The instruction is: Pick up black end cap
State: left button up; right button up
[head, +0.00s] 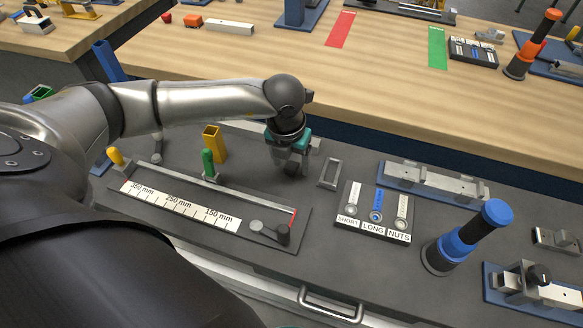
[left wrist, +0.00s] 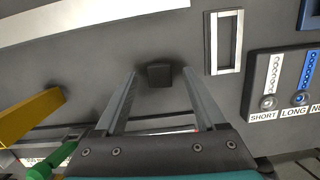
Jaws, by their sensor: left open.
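The black end cap (left wrist: 159,75) is a small dark square block on the grey work surface in the left wrist view. It shows between the tips of my left gripper's two fingers, with a gap on either side. My left gripper (head: 291,164) is open and empty, pointing down over the grey surface in the head view. The cap is not clearly visible in the head view, where the gripper covers that spot. My right gripper is not in view.
A grey rectangular frame (head: 330,173) lies just right of the gripper. A yellow block (head: 214,143) and green peg (head: 208,163) stand to its left. The ruler fixture (head: 180,205) is in front. A SHORT/LONG/NUTS tray (head: 373,234) and blue-black post (head: 467,237) are farther right.

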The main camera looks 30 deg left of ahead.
pick_arm(q)
jog(key=shift+f, duration=0.4)
jog(key=shift+c, duration=0.2)
grip_shut()
